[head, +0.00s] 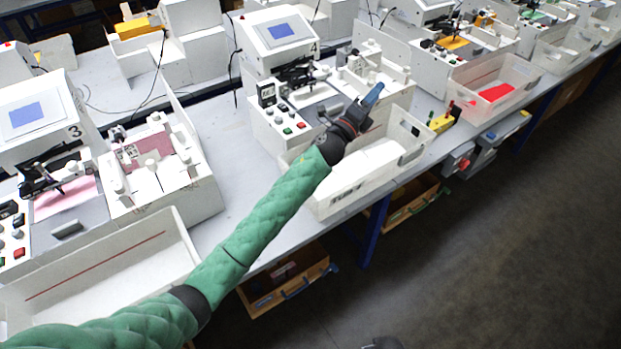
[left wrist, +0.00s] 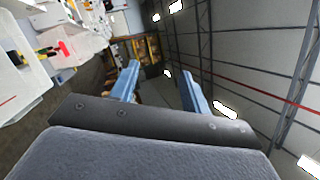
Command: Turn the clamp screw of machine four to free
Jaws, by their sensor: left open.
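Machine four (head: 285,38) is a white plotter with a blue screen and the number 4, standing at the middle of the bench in the head view. Its pen carriage (head: 298,72) is dark and sits below the screen. I cannot make out the clamp screw for certain at this size. My left gripper (head: 375,92) is over the front right part of the machine, above its white bin (head: 400,145). In the left wrist view its two blue fingers (left wrist: 160,88) stand apart with nothing between them. My right gripper is not in view.
Machine three (head: 38,112) stands at the left with a white tray (head: 110,265) in front. A clear bin with red contents (head: 495,92) and a yellow block (head: 441,123) are to the right. Wooden drawers (head: 285,282) sit under the bench. The floor at right is clear.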

